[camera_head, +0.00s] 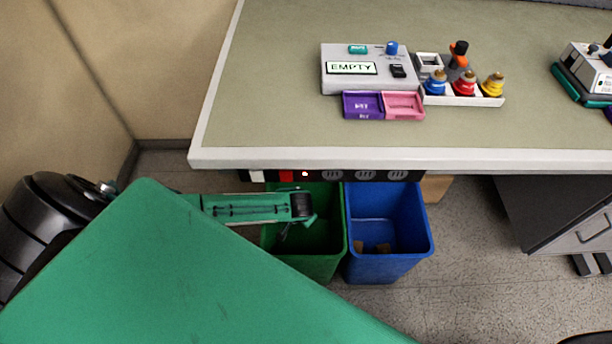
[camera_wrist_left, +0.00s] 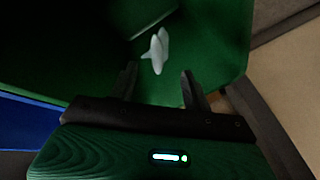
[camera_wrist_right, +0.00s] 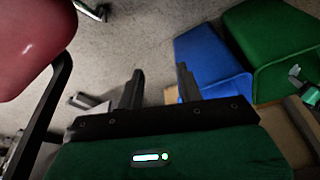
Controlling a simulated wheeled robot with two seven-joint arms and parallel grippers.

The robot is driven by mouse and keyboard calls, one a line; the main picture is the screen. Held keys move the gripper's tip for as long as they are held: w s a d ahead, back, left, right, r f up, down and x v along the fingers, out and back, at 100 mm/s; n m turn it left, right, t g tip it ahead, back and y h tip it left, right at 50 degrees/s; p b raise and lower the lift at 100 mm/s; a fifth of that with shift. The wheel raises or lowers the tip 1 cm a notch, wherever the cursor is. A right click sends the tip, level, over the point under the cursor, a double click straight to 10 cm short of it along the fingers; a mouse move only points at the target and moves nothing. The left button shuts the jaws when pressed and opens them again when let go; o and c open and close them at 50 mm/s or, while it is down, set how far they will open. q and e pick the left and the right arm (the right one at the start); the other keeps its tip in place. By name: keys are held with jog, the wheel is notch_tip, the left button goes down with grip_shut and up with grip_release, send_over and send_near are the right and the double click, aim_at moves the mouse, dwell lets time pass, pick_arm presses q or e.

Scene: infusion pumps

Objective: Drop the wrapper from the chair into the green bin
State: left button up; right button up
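A small pale, crumpled wrapper (camera_wrist_left: 156,50) shows in the left wrist view, beyond my left fingertips and against the dark green inside of the bin. I cannot tell whether it rests on the bottom or is still in the air. The green bin (camera_head: 325,262) stands under the desk's front edge; its wall also fills the left wrist view (camera_wrist_left: 222,45). My left gripper (camera_wrist_left: 159,78) is open, with its fingers apart and nothing between them, over the green bin. My right gripper (camera_wrist_right: 160,78) is open and empty above the floor. The red chair (camera_wrist_right: 25,40) is at the right wrist view's upper left.
A blue bin (camera_head: 402,262) with brown scraps stands right of the green bin. The desk (camera_head: 270,120) overhangs both, with a power strip (camera_head: 345,175) under its edge. A pump marked EMPTY (camera_head: 350,85) stands on it. A drawer cabinet (camera_head: 560,225) is at the right.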

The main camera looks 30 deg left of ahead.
pick_arm(q)
jog(key=shift+o, duration=0.7)
jog(key=shift+s+d+r, duration=0.1)
jog(key=shift+r, duration=0.15)
jog(key=p+v, duration=0.3)
jog(key=v, duration=1)
pick_arm(e)
notch_tip(320, 180, down, 7)
jog(key=shift+s+r+g, duration=0.15)
jog(key=shift+r+g, duration=0.05)
jog(key=shift+g, duration=0.2)
pick_arm(q)
jog(key=shift+r, duration=0.1)
pick_arm(e)
jog(key=shift+a, duration=0.1)
